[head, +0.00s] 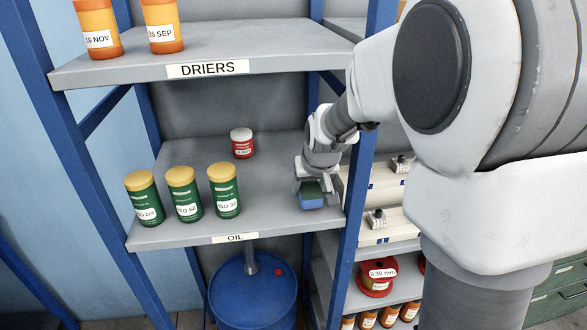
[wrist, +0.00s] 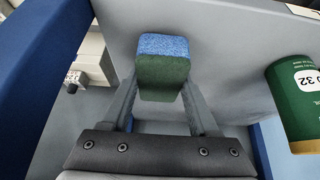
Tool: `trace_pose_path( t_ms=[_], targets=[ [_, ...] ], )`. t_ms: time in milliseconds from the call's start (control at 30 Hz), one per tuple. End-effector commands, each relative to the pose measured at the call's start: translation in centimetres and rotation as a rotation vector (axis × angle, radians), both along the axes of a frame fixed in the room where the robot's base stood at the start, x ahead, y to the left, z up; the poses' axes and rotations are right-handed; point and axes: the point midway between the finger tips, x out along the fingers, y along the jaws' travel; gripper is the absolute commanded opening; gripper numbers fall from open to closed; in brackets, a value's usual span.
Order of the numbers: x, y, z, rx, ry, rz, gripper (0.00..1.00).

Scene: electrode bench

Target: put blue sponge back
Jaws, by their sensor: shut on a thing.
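The blue sponge (head: 311,201) has a dark green layer on top. It is at the right end of the OIL shelf (head: 265,215), near the front edge. My gripper (head: 311,190) comes down on it from above and is shut on it. In the wrist view the sponge (wrist: 163,62) is between the two fingers (wrist: 160,85), its blue face toward the shelf (wrist: 230,60). I cannot tell whether the sponge touches the shelf.
Several green cans with yellow lids (head: 184,194) stand on the left of the shelf. A red can with a white lid (head: 242,144) stands further back. A blue post (head: 352,215) is close on the right. The DRIERS shelf (head: 210,65) is above, a blue drum (head: 252,290) below.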

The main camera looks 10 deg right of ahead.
Motion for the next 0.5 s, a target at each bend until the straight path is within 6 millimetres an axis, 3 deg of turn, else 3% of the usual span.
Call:
trace_pose_path(
  t_ms=[100, 500],
  targets=[
    [0.0, 0.0, -1.2, 0.000, 0.001, -0.001, 0.09],
    [0.0, 0.0, -1.8, 0.000, -0.002, 0.000, 0.09]
  ],
)
